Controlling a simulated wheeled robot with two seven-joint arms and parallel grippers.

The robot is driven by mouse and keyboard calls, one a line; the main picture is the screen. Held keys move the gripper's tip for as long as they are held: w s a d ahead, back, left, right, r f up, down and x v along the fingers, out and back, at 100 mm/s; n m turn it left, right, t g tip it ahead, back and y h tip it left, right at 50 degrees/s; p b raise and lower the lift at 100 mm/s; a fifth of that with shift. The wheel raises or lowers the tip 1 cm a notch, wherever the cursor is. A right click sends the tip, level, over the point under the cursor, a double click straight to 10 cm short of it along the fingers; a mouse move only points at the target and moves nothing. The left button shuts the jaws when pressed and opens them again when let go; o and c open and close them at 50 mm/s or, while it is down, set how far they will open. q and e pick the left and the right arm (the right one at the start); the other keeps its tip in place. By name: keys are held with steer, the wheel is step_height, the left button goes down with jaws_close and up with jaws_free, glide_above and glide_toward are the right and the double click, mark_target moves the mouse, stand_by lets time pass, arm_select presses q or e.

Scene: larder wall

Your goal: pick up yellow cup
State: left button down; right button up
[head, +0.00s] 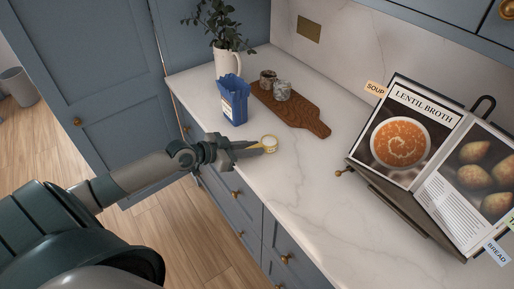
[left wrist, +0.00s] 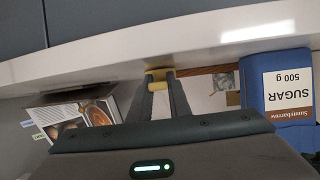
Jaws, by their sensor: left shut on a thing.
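The small yellow cup (head: 269,144) is at the counter's front part in the head view, with its pale open top facing up. My left gripper (head: 256,146) reaches in from the left and is shut on the cup. In the left wrist view, the yellow cup (left wrist: 157,79) sits between the two fingertips of my left gripper (left wrist: 158,84). I cannot tell whether the cup touches the counter. My right gripper is in neither view.
A blue sugar bag (head: 234,100) stands behind the gripper. A white jug (head: 228,64) with leaves stands at the back. An open cookbook (head: 400,131) rests on a stand at right. Marble counter (head: 300,180) in front is clear.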

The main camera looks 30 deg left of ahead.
arm_select(q)
steer(key=shift+r, duration=0.65)
step_height(320, 180, up, 2)
steer(key=shift+r+b, duration=0.25)
steer(key=shift+b, duration=0.35)
steer(key=s+d+r+b, duration=0.1)
steer(key=s+d+r, duration=0.4)
steer(key=d, duration=0.5)
steer(key=shift+s+r, duration=0.4)
steer(key=shift+r, duration=0.65)
steer(key=shift+d+f, duration=0.1)
steer(key=shift+d, duration=0.05)
steer(key=s+d+m+g+h+b, duration=0.1)
steer(key=s+d+m+g+h, duration=0.2)
steer(key=d+m+g+h, duration=0.1)
steer(key=shift+d+m+h, duration=0.3)
steer(key=shift+d+m, duration=0.3)
steer(key=shift+d, duration=0.05)
